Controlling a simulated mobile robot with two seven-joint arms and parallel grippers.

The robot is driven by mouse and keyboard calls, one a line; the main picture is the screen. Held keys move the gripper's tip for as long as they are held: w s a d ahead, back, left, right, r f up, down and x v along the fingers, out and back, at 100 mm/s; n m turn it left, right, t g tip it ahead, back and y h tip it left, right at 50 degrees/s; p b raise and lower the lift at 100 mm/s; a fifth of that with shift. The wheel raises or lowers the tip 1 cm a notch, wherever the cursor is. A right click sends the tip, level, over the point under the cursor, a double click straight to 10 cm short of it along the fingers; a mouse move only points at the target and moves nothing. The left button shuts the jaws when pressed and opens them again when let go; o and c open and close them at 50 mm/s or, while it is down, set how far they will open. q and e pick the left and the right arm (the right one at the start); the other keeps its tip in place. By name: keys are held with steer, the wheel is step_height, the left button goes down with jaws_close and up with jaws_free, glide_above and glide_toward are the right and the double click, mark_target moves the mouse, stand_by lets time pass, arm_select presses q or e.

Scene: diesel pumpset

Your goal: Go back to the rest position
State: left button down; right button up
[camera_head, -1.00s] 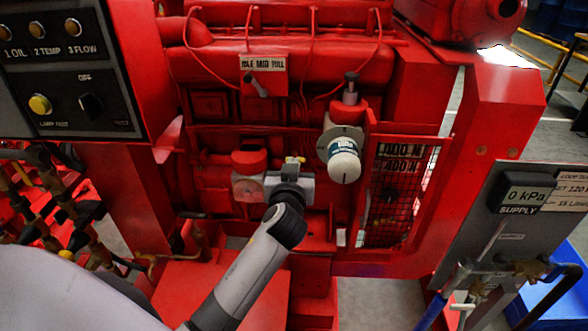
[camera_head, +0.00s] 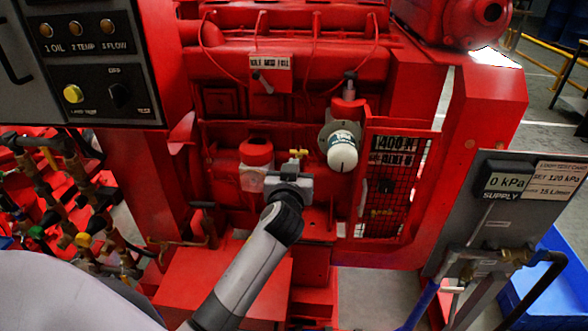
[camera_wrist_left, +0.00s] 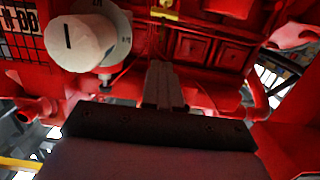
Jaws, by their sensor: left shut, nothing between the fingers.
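My left gripper (camera_head: 290,185) is at the middle of the head view, in front of the lower face of the red engine (camera_head: 300,70). It is shut and empty. In the left wrist view, its closed fingers (camera_wrist_left: 163,85) point toward the red engine body. The rest of my left arm comes in from the bottom left of the head view. My right gripper is not in view.
A control panel (camera_head: 88,60) is at upper left, a valve manifold (camera_head: 75,215) at lower left. A mesh guard (camera_head: 392,205) and supply board (camera_head: 490,220) are right.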

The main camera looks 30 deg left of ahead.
arm_select(q)
steer(key=shift+s, duration=0.15)
steer(key=s+d+f+m+g+h+p, duration=0.25)
steer(key=s+d+f+m+h, duration=0.2)
steer(key=s+f, duration=0.6)
steer(key=s+d+f+m+g+h+p, duration=0.1)
steer(key=s+d+f+h, duration=0.1)
steer(key=s, duration=0.6)
steer(key=s+d+f+m+g+h+p, duration=0.1)
steer(key=s+d+f+h, duration=0.1)
steer(key=s+f, duration=0.3)
steer(key=s+d, duration=0.1)
steer(key=s, duration=0.3)
steer(key=shift+s+d+m, duration=0.15)
steer(key=shift+d+m, duration=0.2)
